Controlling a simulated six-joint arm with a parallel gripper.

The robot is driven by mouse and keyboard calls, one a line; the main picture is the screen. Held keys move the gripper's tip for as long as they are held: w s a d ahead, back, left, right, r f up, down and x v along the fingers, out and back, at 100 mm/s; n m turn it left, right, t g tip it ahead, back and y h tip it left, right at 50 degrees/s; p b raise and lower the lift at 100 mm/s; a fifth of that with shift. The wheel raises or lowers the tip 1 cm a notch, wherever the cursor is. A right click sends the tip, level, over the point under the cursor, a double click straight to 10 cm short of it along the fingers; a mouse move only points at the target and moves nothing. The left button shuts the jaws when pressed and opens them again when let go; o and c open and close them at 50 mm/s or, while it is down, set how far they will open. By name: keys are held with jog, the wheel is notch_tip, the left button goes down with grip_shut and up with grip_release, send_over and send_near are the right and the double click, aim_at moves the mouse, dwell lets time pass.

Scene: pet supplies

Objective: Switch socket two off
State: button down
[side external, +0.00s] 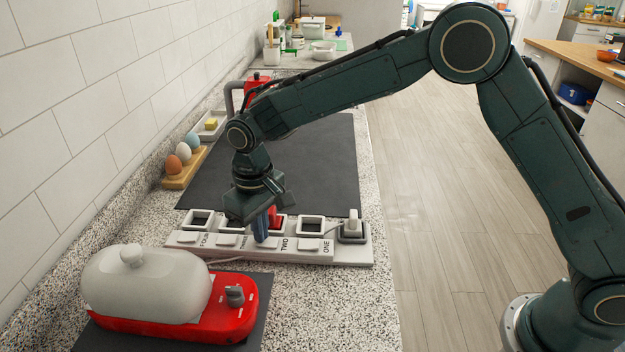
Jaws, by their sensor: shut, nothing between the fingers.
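A white socket strip (345,256) lies across the speckled counter, with square dark openings along its back and pale switches with labels along its front. A red piece (277,222) stands at the opening behind the TWO label. A pale plug (353,222) stands at the right end. My gripper (262,238) is shut and empty, pointing down over the strip at the switch left of the TWO label. I cannot tell whether it touches the switch or which way the switch is tilted.
A red appliance with a pale domed cover (145,283) stands front left on a dark mat. Behind the strip lies a large dark mat (320,165). An egg holder (183,177) and a soap dish (209,128) stand along the tiled wall.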

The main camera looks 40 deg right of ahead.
jog(key=shift+f, duration=0.3)
dwell(0.4)
jog(key=shift+r, duration=3.55)
jog(key=shift+d+r, duration=0.1)
jog(key=s+d+r+m+t, duration=0.1)
jog(key=s+d+r+t, duration=0.2)
jog(key=s+d+r, duration=0.95)
jog(key=s+d+f+m+t, duration=0.1)
jog(key=s+d, duration=0.4)
jog(key=s, duration=0.3)
jog(key=s+d+m+t, duration=0.1)
jog(key=s+d, duration=0.4)
jog(key=s, duration=0.4)
jog(key=shift+s+d+f+t, duration=0.2)
jog(key=shift+f+t, duration=0.1)
jog(key=shift+f, duration=0.05)
